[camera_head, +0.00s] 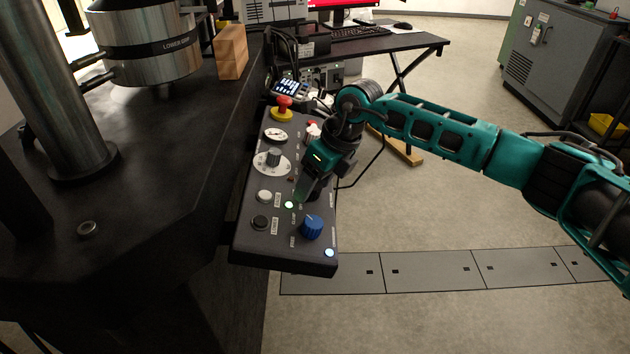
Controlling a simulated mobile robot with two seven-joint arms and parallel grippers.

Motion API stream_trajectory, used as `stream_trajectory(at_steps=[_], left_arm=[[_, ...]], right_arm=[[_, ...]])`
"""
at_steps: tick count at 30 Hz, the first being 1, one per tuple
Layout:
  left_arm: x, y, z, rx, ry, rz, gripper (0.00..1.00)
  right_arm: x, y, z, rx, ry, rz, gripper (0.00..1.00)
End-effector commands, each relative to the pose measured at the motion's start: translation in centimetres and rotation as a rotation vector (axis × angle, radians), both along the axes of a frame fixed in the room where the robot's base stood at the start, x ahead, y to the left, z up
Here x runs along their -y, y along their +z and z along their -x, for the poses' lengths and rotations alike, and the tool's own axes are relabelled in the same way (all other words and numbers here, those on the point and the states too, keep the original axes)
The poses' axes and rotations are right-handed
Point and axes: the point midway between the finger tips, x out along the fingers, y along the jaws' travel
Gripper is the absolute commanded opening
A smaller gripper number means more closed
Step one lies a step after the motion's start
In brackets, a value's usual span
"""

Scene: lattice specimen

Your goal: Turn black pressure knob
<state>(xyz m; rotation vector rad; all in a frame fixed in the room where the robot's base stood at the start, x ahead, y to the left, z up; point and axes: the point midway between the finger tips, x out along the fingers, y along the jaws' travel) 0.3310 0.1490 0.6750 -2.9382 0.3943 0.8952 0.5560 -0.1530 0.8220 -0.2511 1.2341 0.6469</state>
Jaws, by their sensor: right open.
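The control panel (246,243) is a dark box along the side of the black machine table. A dark grey knob (273,155) on a round white scale sits in its upper middle; I cannot read whether its label says pressure. My right gripper (304,190) is over the panel's right half, to the right of and below that knob, apart from it. It points down toward the panel and looks empty. Its fingers are dark and hard to make out, and it hides part of the panel. A blue knob (312,227) stands below it. My left gripper is not in view.
The panel also has a red mushroom button (284,102) on yellow, a white button (264,196) and a black button (260,222). The heavy machine table (150,210) is at left. A desk (400,42) stands behind. Floor at right is open.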

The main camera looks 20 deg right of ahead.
Motion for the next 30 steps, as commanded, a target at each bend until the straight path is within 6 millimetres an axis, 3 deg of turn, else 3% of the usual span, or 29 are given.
stream_trajectory(at_steps=[8,21,30], left_arm=[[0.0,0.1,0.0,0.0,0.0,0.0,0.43],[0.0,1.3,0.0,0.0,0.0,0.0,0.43],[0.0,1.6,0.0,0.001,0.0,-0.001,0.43]], right_arm=[[0.2,0.6,0.1,0.0,0.0,0.0,0.63],[3.0,8.8,1.6,0.003,-0.001,0.0,0.63],[4.1,11.9,2.3,0.001,0.0,0.001,0.63]])
